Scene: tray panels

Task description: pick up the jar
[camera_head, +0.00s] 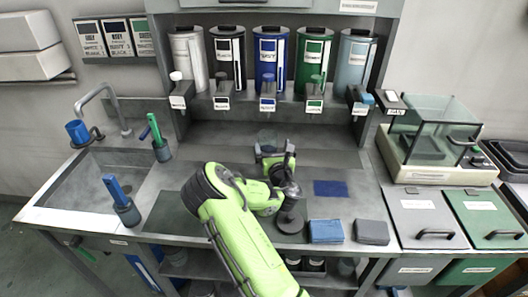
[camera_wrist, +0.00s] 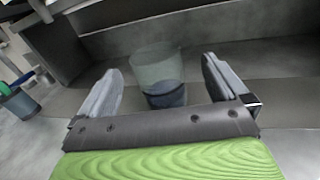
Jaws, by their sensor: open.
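The jar (camera_head: 267,138) is a clear, see-through container standing upright on the grey counter, just beyond my gripper (camera_head: 272,150). In the wrist view the jar (camera_wrist: 157,70) has greenish glass walls and a dark blue lower part. My gripper (camera_wrist: 161,68) is open, with one finger to each side of the jar in that picture. The fingers do not visibly touch it. The jar's base is partly hidden behind the gripper body, and I cannot tell how far it reaches between the fingers.
Several dispensers (camera_head: 267,60) stand on a raised shelf behind. A sink (camera_head: 95,185) with brush holders (camera_head: 126,212) is at left. A blue mat (camera_head: 331,188), a blue cloth stack (camera_head: 326,231) and a grey one (camera_head: 371,232) lie at right. A glass-sided scale (camera_head: 430,175) stands farther right.

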